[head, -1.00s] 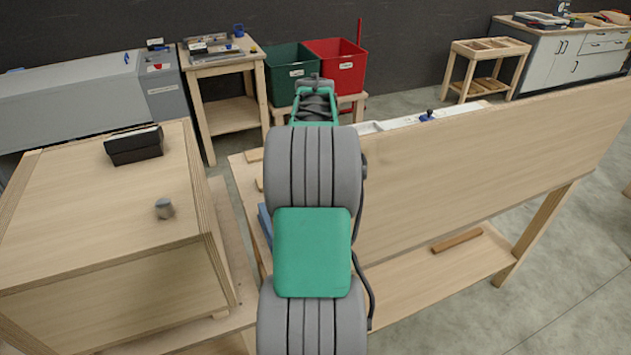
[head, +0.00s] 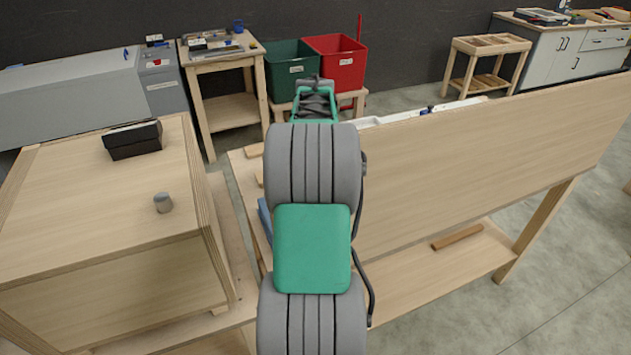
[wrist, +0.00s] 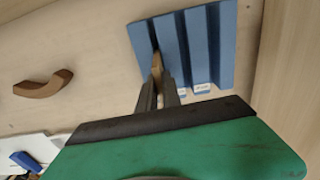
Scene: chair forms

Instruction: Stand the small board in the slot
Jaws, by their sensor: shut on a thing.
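In the wrist view, my gripper (wrist: 158,82) is shut on a small wooden board (wrist: 156,62), seen nearly edge-on between the fingertips. The board is at the left part of a blue slotted block (wrist: 202,45), in line with one of its grooves. I cannot tell whether its lower edge is inside the groove or just above it. The block lies on a pale wooden surface, and its edge shows in the head view (head: 265,220). My arm hides the gripper and the board in the head view.
A curved brown wooden piece (wrist: 45,86) lies left of the block. A tall wooden panel (head: 480,160) stands along the right. A cabinet (head: 80,210) with a black box (head: 133,139) and a grey knob-like piece (head: 163,202) is at left.

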